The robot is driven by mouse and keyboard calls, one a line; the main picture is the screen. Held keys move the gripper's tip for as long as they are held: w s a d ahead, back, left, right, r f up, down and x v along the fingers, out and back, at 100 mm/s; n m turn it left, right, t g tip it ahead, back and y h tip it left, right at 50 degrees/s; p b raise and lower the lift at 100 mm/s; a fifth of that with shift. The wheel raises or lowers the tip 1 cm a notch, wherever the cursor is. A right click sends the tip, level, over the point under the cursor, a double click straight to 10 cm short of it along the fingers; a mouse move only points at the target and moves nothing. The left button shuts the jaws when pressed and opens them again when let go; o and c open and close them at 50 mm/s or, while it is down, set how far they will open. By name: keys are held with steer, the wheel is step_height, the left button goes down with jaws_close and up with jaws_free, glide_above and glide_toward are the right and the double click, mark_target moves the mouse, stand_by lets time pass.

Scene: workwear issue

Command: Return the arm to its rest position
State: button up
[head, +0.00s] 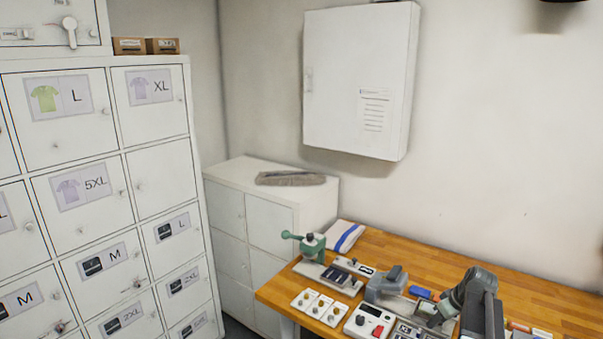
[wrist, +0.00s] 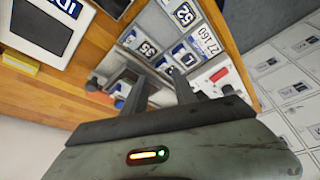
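My gripper (wrist: 162,88) shows in the wrist view with its two dark fingers apart and nothing visible held between them. It hangs over the wooden workbench (wrist: 75,85), above several small cards and trays. In the head view, my grey-green arm (head: 468,297) reaches over the right part of the workbench (head: 400,248). The fingertips cannot be made out there.
White lockers (head: 85,210) stand left; a white wall cabinet (head: 345,80) hangs above. The bench's back strip is clear.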

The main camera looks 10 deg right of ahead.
steer(key=w+a+n, duration=0.1)
steer(key=a, duration=0.5)
steer(key=w+a+f+n+b, duration=0.1)
steer(key=a, duration=0.5)
steer(key=w+a+f+g, duration=0.1)
steer(key=a, duration=0.5)
steer(key=shift+w+a+f+n+y+b, duration=0.15)
steer(key=shift+w+f+n+y+b, duration=0.15)
steer(key=shift+n+b, duration=0.1)
steer(key=s+a+f+g+b, duration=0.1)
steer(key=s+a, duration=0.2)
steer(key=a, duration=0.6)
steer(key=s+a+f+g+b, duration=0.1)
steer(key=s+a+f, duration=0.15)
steer(key=a, duration=0.65)
steer(key=s+m, duration=0.1)
steer(key=m, duration=0.1)
steer(key=s+m+h, duration=0.1)
steer(key=s+m, duration=0.1)
steer(key=s+m+g, duration=0.1)
steer(key=s+m, duration=0.1)
steer(key=shift+d+r+h, duration=0.4)
